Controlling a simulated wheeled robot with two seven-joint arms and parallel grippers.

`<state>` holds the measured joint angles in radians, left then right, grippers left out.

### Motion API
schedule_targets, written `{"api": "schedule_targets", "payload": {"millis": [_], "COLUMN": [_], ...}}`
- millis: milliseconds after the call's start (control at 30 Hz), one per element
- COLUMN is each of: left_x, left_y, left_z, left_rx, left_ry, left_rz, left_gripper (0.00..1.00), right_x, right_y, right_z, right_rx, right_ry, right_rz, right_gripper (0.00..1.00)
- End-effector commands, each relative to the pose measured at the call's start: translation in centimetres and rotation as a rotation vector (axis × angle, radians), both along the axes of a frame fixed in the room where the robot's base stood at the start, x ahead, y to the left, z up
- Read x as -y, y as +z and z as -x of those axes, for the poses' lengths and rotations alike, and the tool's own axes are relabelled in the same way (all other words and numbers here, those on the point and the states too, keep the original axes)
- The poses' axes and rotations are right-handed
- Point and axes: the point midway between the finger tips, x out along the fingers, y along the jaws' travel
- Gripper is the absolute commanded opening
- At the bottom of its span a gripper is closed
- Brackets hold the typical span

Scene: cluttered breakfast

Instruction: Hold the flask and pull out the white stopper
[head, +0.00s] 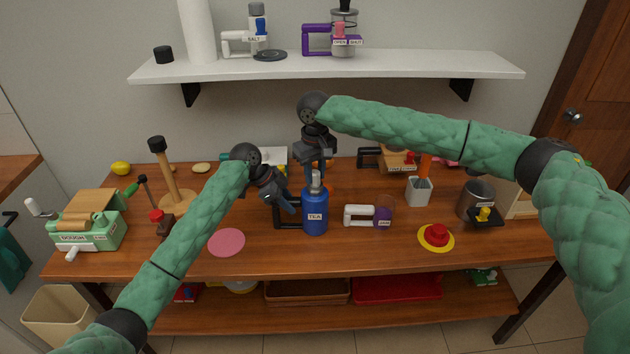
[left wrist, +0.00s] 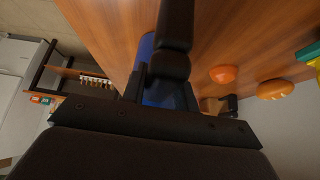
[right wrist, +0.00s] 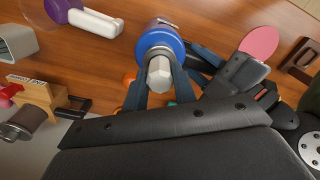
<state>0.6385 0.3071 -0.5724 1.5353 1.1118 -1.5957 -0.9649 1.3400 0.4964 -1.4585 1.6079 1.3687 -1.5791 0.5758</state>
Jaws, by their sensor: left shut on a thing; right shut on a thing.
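The blue flask (head: 315,222) labelled TEA stands upright on the table, with a black handle (head: 276,222) on its left side. The pale grey-white stopper (head: 316,187) is in its neck. My left gripper (head: 291,206) is shut on the flask's handle side; in the left wrist view dark parts hide most of the blue body (left wrist: 160,92). My right gripper (head: 315,172) comes down from above and is shut on the stopper. In the right wrist view the stopper (right wrist: 159,74) sits between its fingers, above the blue flask top (right wrist: 158,42).
A white and purple handled container (head: 368,216) stands close right of the flask. A pink disc (head: 227,242) lies at front left. A wall shelf (head: 330,66) is above and behind. The table front before the flask is clear.

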Motion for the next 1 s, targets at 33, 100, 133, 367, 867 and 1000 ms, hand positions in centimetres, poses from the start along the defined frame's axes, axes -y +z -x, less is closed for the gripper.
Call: {"api": "schedule_targets", "payload": {"millis": [33, 100, 133, 367, 867, 1000], "left_x": [0.0, 0.0, 0.0, 0.0, 0.0, 0.0], "left_y": [-0.1, -0.1, -0.1, -0.1, -0.1, -0.1], "left_z": [0.0, 0.0, 0.0, 0.0, 0.0, 0.0], "left_rx": [-0.001, -0.001, -0.001, -0.001, -0.001, -0.001], "left_ry": [-0.001, -0.001, -0.001, 0.0, 0.0, 0.0], "left_rz": [-0.001, 0.0, 0.0, -0.001, -0.001, -0.001], "left_gripper": [0.0, 0.0, 0.0, 0.0, 0.0, 0.0], "right_x": [0.0, 0.0, 0.0, 0.0, 0.0, 0.0], "right_y": [0.0, 0.0, 0.1, 0.4, 1.0, 1.2], "right_z": [0.0, 0.0, 0.0, 0.0, 0.0, 0.0], "right_rx": [0.0, 0.0, 0.0, 0.001, 0.001, 0.001], "right_ry": [0.0, 0.0, 0.0, 0.0, 0.0, 0.0], "right_rz": [0.0, 0.0, 0.0, 0.0, 0.0, 0.0], "right_gripper": [0.0, 0.0, 0.0, 0.0, 0.0, 0.0]}}
